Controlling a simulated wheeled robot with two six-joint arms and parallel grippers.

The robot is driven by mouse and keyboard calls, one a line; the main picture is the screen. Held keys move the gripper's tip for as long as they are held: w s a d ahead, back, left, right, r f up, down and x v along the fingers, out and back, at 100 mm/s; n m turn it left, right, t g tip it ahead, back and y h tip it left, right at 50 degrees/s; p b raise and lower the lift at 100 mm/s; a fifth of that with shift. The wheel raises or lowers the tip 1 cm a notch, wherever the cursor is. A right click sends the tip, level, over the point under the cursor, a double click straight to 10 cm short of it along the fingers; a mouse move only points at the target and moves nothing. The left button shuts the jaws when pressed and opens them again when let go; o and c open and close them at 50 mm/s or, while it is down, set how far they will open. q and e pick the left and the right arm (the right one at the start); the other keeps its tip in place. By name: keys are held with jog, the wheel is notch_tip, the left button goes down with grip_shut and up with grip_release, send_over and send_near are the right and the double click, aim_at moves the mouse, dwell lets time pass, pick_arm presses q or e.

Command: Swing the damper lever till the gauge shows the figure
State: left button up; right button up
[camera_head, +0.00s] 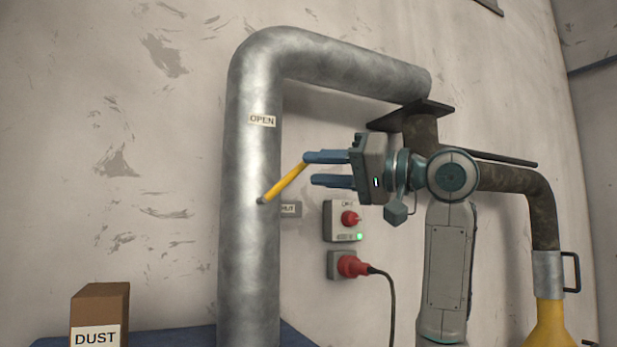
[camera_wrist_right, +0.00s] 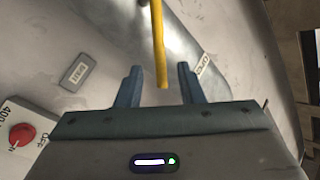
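The yellow damper lever (camera_head: 285,182) sticks out from a pivot on the grey vertical pipe (camera_head: 250,250) and slants up to the right. An OPEN label (camera_head: 262,120) is on the pipe above it; a SHUT label (camera_head: 290,209), partly hidden, is right of the pivot. My right gripper (camera_head: 308,170) is open at the lever's free end. In the right wrist view, the lever (camera_wrist_right: 159,45) reaches between the two fingers of the gripper (camera_wrist_right: 160,75), with a gap on each side. No gauge shows. My left gripper is not in view.
Below my right gripper are a switch box (camera_head: 341,233) with a red knob and green light, and a socket with a red plug (camera_head: 353,265) and black cable. A DUST box (camera_head: 100,310) stands lower left. A dark bracket (camera_head: 410,115) is behind my arm.

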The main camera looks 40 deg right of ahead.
jog(key=b+v, duration=0.2)
jog(key=v, duration=0.6)
jog(key=shift+b, duration=0.35)
